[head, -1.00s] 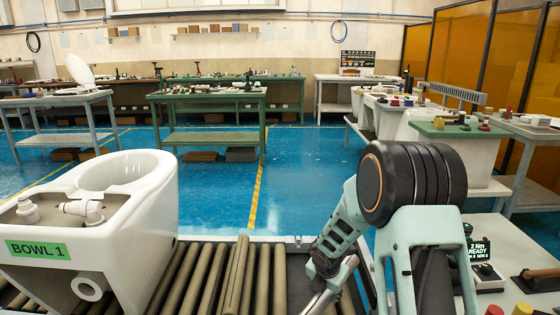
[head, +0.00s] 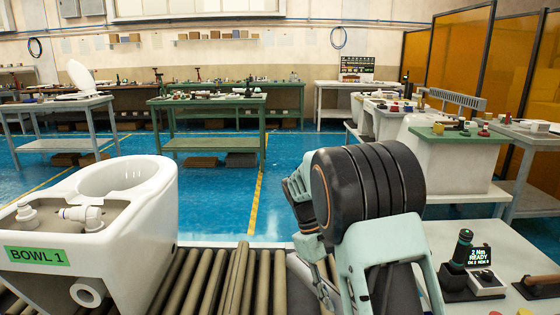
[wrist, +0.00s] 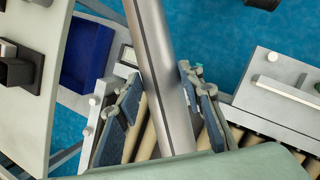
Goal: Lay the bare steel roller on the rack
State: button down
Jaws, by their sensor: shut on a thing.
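A bare steel roller (wrist: 158,60), smooth and grey, runs steeply through the middle of the wrist view. My gripper (wrist: 162,105) has its blue-padded fingers on either side of the roller and is shut on it. The roller's upper end runs out of the picture, and its lower end is hidden behind a pale green part at the bottom edge. In the head view my arm hides the gripper and most of the roller. I cannot make out the rack with certainty in either view.
The roller conveyor (head: 205,280) carries a white toilet bowl (head: 125,235) marked BOWL 1 at the left. A pale bench (head: 450,240) at the right holds a driver stand (head: 462,262) and a small display (head: 480,258). A blue bin (wrist: 88,50) shows in the wrist view.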

aim_at(338, 310)
jog(key=s+r+m, duration=0.1)
jog(key=m, duration=0.1)
jog(key=r+m+g+y, duration=0.1)
jog(key=m, duration=0.1)
jog(key=s+r+m, duration=0.1)
jog(key=m, duration=0.1)
jog(key=shift+s+r+g+y, duration=0.3)
jog(key=shift+s+r+y, duration=0.05)
jog(key=shift+y, duration=0.05)
jog(key=shift+s+f, duration=0.25)
jog(key=shift+f, duration=0.2)
jog(key=shift+s+f, duration=0.1)
jog(key=shift+f, duration=0.1)
jog(key=shift+r, duration=0.1)
